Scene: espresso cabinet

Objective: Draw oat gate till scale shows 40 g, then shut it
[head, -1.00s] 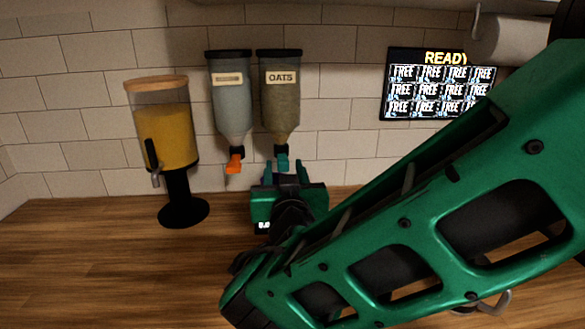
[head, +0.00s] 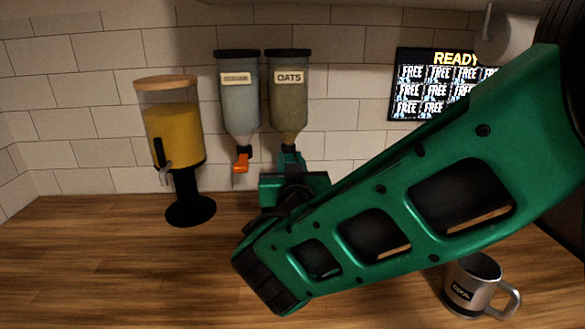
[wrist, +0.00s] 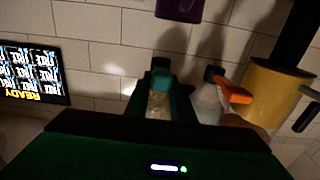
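The oat hopper (head: 289,105), labelled OATS, hangs on the tiled wall with a teal gate (head: 289,151) at its lower end. My gripper (head: 291,168) is at this gate, its fingers on either side. In the wrist view, which is upside down, the teal gate (wrist: 162,78) and pale oats in the neck (wrist: 158,105) show between my fingers. A gap shows between them, so the gripper looks open; contact with the gate is unclear. No scale or weight reading can be made out; my arm hides the counter below the gate.
A second hopper (head: 240,105) with an orange gate (head: 242,160) hangs just left. A yellow-filled dispenser (head: 172,135) stands further left. A metal mug (head: 470,285) stands front right. A READY screen (head: 430,85) is on the wall. The left counter is clear.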

